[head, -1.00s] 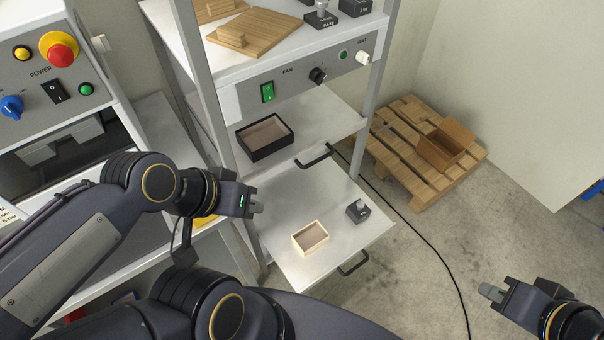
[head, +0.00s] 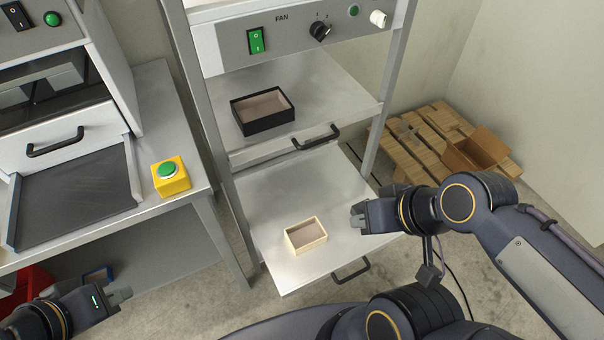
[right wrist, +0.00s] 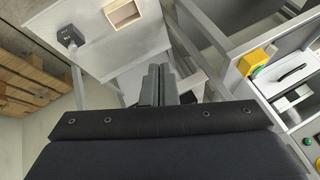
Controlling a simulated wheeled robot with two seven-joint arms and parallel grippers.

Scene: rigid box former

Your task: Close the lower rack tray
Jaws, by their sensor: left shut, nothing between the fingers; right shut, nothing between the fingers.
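The lower rack tray (head: 271,213) is pulled out of the rack, with its black handle (head: 350,271) at its front edge. An open cream box (head: 306,235) stands on it. A small dark weight (right wrist: 70,37) on the tray shows in the right wrist view; in the head view my right arm hides it. My right gripper (head: 357,215) is shut and empty, over the tray's right side beside the cream box, apart from the handle. Its fingers also show in the right wrist view (right wrist: 159,85). My left gripper (head: 126,295) is shut and empty at the lower left, away from the tray.
Above the tray, a shelf with a black handle (head: 316,138) carries a black-rimmed box (head: 262,109). A bench at left holds a yellow box with a green button (head: 170,177). A wooden pallet (head: 420,135) with an open carton (head: 478,150) lies behind right.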

